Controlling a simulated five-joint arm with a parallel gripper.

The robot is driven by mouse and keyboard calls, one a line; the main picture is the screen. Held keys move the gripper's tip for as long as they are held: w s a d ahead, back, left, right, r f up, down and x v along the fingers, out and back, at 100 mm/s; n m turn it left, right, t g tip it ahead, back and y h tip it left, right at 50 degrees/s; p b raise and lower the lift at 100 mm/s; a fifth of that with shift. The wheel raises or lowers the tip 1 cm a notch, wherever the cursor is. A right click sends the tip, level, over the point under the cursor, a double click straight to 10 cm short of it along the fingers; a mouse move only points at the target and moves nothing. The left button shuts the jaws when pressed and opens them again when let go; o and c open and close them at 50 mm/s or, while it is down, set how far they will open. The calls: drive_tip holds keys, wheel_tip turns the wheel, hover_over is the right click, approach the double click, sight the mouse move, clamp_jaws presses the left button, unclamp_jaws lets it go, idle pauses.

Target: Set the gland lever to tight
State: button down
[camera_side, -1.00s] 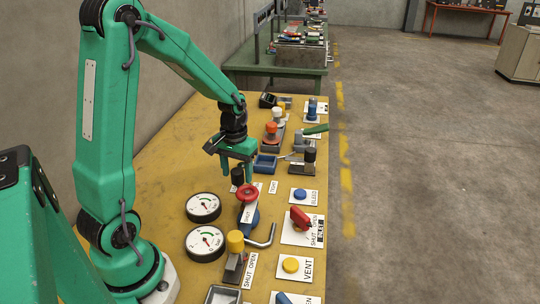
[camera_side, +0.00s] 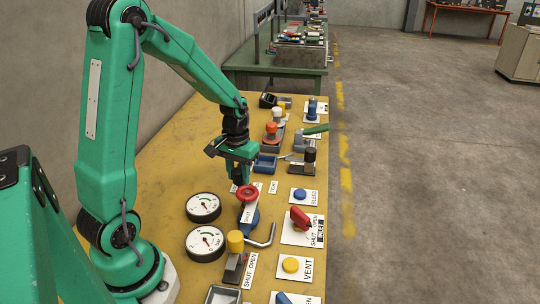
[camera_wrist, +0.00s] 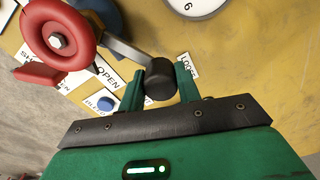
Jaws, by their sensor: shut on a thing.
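The gland lever is a grey arm (camera_wrist: 122,48) ending in an upright black knob (camera_wrist: 159,78). In the wrist view the knob sits between the two green fingers of my gripper (camera_wrist: 159,88), which is shut on it. A LOOSE label (camera_wrist: 188,65) lies just beside the knob. In the side view my gripper (camera_side: 239,176) reaches down over the knob, mostly hiding it. The TIGHT label (camera_side: 273,187) lies to the right of my gripper on the yellow bench.
A red handwheel (camera_side: 247,193) on a blue valve body stands close in front of my gripper. Two dial gauges (camera_side: 203,207) lie to the left.

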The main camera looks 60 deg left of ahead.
drive_tip(key=shift+w+d+m, duration=0.15)
drive_tip(key=shift+w+m, duration=0.3)
drive_tip(key=shift+m, duration=0.05)
drive_tip(key=c, duration=1)
unclamp_jaws()
drive_tip(key=shift+s, duration=0.1)
